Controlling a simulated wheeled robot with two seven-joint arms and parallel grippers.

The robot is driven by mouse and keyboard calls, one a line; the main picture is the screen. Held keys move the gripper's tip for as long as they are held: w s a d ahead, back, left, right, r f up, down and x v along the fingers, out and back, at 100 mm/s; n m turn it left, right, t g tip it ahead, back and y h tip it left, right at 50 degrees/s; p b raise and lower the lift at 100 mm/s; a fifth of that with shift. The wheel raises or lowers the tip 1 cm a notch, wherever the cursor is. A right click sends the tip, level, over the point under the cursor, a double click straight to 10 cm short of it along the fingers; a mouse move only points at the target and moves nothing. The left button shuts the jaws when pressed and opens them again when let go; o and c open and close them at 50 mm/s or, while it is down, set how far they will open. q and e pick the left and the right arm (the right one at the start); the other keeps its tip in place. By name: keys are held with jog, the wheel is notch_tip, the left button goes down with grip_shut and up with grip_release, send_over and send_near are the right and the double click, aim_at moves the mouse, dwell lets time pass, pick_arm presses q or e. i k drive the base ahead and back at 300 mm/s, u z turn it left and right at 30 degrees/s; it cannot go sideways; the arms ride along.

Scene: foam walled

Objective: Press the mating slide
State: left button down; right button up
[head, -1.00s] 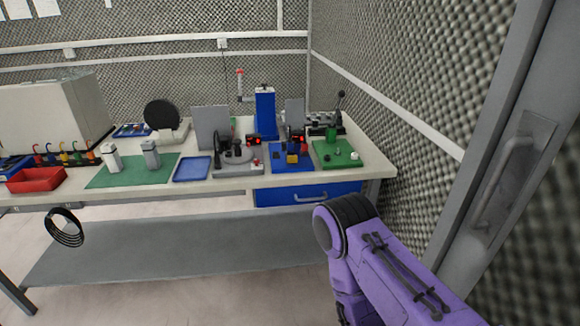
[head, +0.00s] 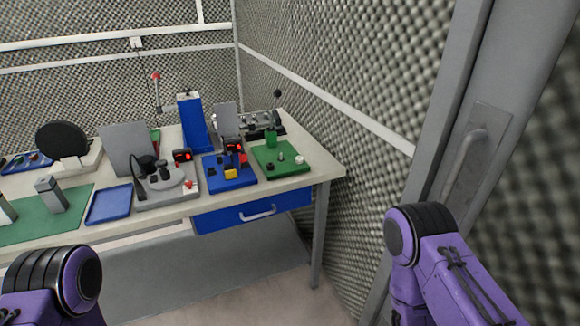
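I cannot tell for sure which part is the mating slide. On the workbench (head: 318,172) stands a blue fixture plate (head: 240,184) with a yellow block (head: 231,174), dark parts and a small red display. To its right lies a green plate (head: 293,169) with a green upright block (head: 271,138) and small black, green and white knobs. To its left is a grey fixture (head: 146,204) with a round disc, a red display and a red button. My purple arm links show at the lower left and lower right. Both grippers are outside the view.
A tall blue column (head: 192,122) and grey upright panels (head: 124,149) stand behind the fixtures. A blue tray (head: 109,204) and green mat (head: 30,230) lie further left. A blue drawer (head: 228,216) hangs below. A grey post (head: 440,130) and foam wall are at right.

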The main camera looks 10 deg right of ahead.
aim_at(230, 172)
jog(key=z, duration=0.4)
jog(key=i, duration=1.1)
jog(key=u, duration=0.25)
